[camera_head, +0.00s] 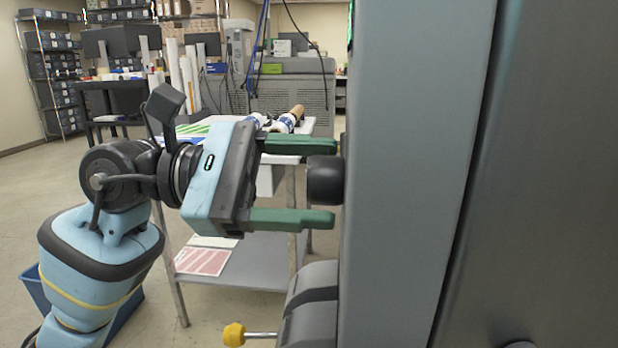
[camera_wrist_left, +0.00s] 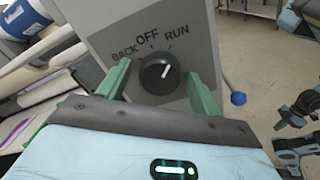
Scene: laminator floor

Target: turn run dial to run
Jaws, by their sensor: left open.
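The run dial, a round black knob, sticks out of the grey machine's side in the head view (camera_head: 325,180). In the left wrist view the dial (camera_wrist_left: 160,76) sits below the printed labels BACK, OFF and RUN. Its white pointer tilts up and right, toward the RUN label (camera_wrist_left: 177,32). My left gripper (camera_head: 328,183) is open, with one green finger above the knob and one below it in the head view. Gaps show between the fingers and the knob.
The grey machine (camera_head: 405,190) fills the head view's right side. A yellow-tipped lever (camera_head: 234,335) juts out below the gripper. A blue-balled lever (camera_wrist_left: 238,99) is right of the dial. A cart (camera_head: 245,268) with rolls and sheets stands behind my left arm.

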